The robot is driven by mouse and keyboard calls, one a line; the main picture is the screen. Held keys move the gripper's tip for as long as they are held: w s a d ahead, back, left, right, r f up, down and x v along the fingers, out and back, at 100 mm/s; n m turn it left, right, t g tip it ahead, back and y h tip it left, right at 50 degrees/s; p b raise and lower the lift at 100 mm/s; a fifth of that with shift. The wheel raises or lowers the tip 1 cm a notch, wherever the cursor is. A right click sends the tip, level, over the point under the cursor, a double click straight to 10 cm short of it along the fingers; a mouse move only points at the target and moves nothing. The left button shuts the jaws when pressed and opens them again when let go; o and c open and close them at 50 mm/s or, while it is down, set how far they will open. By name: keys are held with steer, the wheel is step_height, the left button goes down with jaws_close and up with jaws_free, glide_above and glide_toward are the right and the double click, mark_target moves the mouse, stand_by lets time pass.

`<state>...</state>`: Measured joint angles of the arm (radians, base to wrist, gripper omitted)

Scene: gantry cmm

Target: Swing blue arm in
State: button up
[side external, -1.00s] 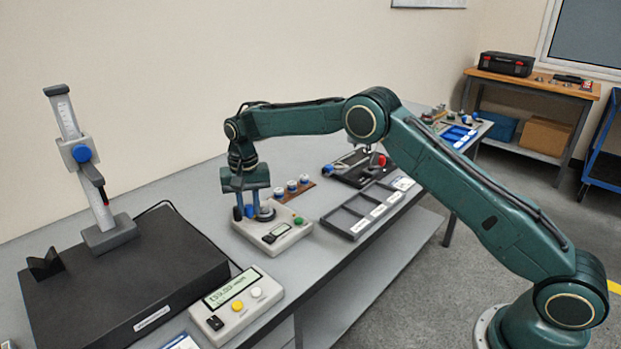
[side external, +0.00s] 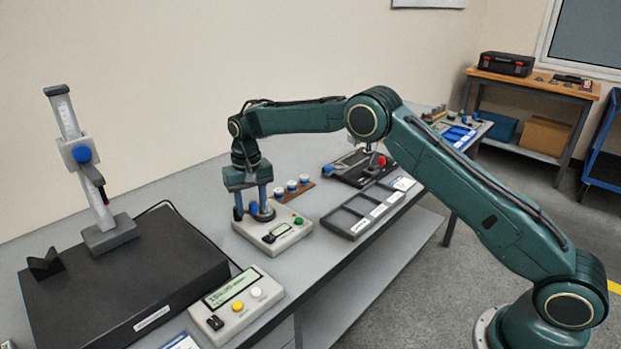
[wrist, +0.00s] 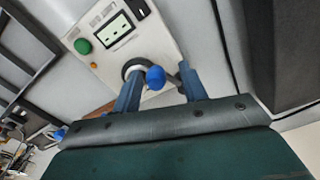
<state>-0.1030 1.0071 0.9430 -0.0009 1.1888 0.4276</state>
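My gripper (wrist: 161,75) is open above a beige bench device (side external: 270,238), its two fingers apart. A round blue knob (wrist: 155,77) shows between the fingers in the wrist view, with a gap on each side. It appears to sit beside a dark ring on the device; whether it is the end of the blue arm I cannot tell. The device also shows in the wrist view (wrist: 165,48), with a small display and a green button (wrist: 83,46).
A black plate with a gauge stand (side external: 110,235) is at the left, and a display box (side external: 237,305) in front of it. Several blue-topped pieces on a brown strip (side external: 305,187) stand close behind the device. A compartment tray (side external: 345,222) lies to its right.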

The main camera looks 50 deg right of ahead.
steer(key=shift+f, duration=0.15)
steer(key=shift+s+a+m, duration=0.1)
steer(key=shift+a+m, duration=0.5)
steer(key=shift+m, duration=0.7)
steer(key=shift+a+m, duration=0.55)
steer(key=shift+m, duration=0.75)
step_height(320, 180, up, 14)
steer(key=s+d+r+n+t, duration=0.1)
steer(key=s+d+r, duration=0.1)
steer(key=s+r, duration=0.4)
steer(key=s+d+r+n+t, duration=0.1)
steer(key=s+d+r+n, duration=0.1)
steer(key=s+r, duration=0.5)
steer(key=shift+s+d+r, duration=0.15)
steer(key=shift+s+d, duration=0.05)
steer(key=shift+d, duration=0.1)
steer(key=shift+w, duration=0.1)
